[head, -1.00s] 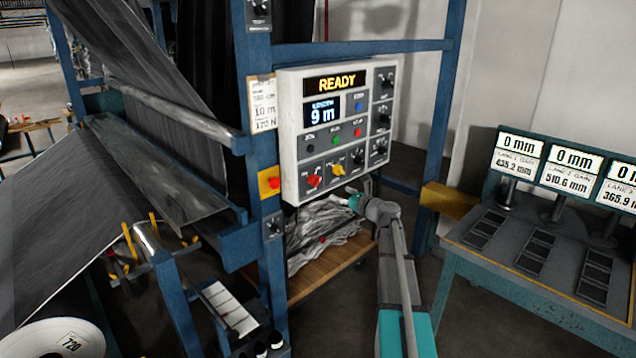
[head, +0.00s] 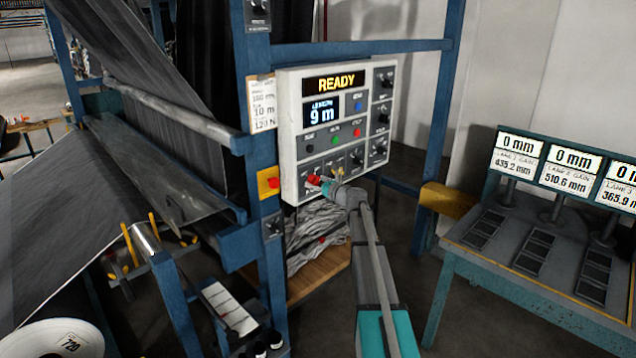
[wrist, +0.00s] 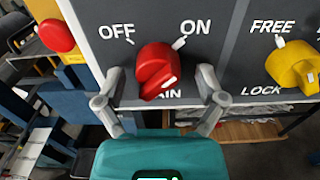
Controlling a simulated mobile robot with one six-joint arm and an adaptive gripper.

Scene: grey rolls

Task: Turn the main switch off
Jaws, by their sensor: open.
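The main switch is a red rotary knob (wrist: 157,66) on the grey control panel, between the printed words OFF and ON, with MAIN partly hidden below it. My gripper (wrist: 160,80) is open, one finger on each side of the knob, with a visible gap on both sides. In the head view the red knob (head: 313,180) is at the panel's lower left, with my gripper (head: 328,188) right at it, partly covering the knobs there.
A yellow FREE/LOCK knob (wrist: 294,66) sits close to the right. A red button on a yellow box (head: 270,182) is close to the left. A blue frame post (head: 265,230) stands left; a gauge table (head: 540,245) is right.

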